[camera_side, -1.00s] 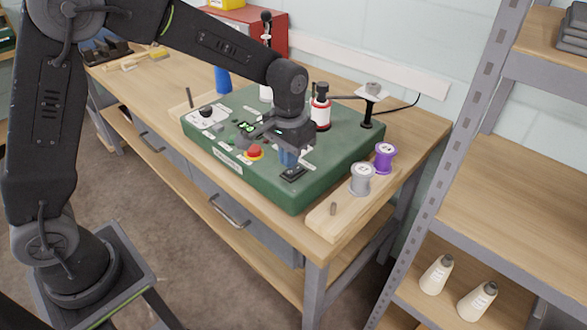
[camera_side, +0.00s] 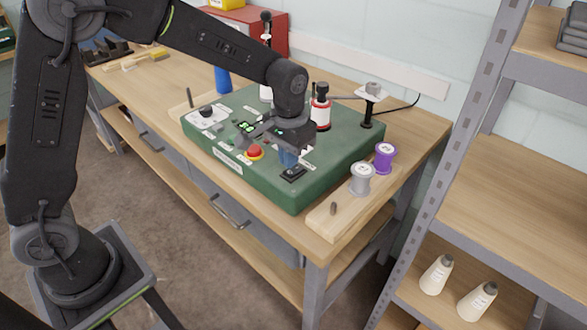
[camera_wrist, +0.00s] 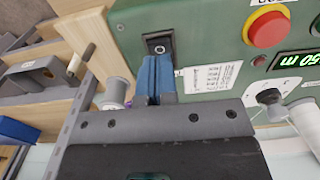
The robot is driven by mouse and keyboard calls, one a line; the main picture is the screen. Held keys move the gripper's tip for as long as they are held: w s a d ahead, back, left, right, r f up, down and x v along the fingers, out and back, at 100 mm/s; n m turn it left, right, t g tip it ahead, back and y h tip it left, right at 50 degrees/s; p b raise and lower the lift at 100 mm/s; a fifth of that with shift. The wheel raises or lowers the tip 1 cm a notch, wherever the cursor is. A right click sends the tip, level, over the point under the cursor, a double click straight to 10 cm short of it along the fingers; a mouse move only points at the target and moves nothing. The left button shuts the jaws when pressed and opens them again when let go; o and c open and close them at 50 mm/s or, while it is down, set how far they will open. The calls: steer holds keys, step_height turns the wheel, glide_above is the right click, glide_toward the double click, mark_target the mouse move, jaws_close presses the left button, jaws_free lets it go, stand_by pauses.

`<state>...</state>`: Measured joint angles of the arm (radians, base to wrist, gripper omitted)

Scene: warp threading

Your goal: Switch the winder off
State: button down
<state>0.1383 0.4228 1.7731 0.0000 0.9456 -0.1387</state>
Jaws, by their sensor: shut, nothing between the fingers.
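The winder is a green box (camera_side: 345,160) on the bench, with a lit green display (camera_side: 245,127) and a red mushroom button (camera_side: 254,153). Its black rocker switch (camera_side: 293,174) sits near the front right corner of the top. In the wrist view the switch (camera_wrist: 160,45) shows at top centre, with a small round mark on it. My gripper (camera_side: 289,160) has blue fingers, shut together and empty, pointing down just beside the switch. In the wrist view the fingertips (camera_wrist: 155,60) overlap the switch's lower edge; whether they touch it I cannot tell.
A wooden rack with a grey spool (camera_side: 362,179) and a purple spool (camera_side: 385,156) stands right of the winder. A red-and-white spool (camera_side: 320,110) stands on the winder behind my gripper. A dark knob (camera_side: 206,111) is at its left. Metal shelving stands at right.

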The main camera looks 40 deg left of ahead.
mark_target(290, 172)
steer(key=shift+f, duration=1.35)
stand_by(0.7)
steer(key=shift+r, duration=3.55)
steer(key=shift+s+r, duration=0.1)
steer(key=shift+r, duration=0.05)
steer(key=s+a+r+t, duration=0.3)
steer(key=s+a+r, duration=0.1)
steer(key=s+r, duration=0.45)
steer(key=s+a+t, duration=0.2)
steer(key=s, duration=1.1)
steer(key=shift+f+t, duration=0.2)
steer(key=shift+t, duration=0.1)
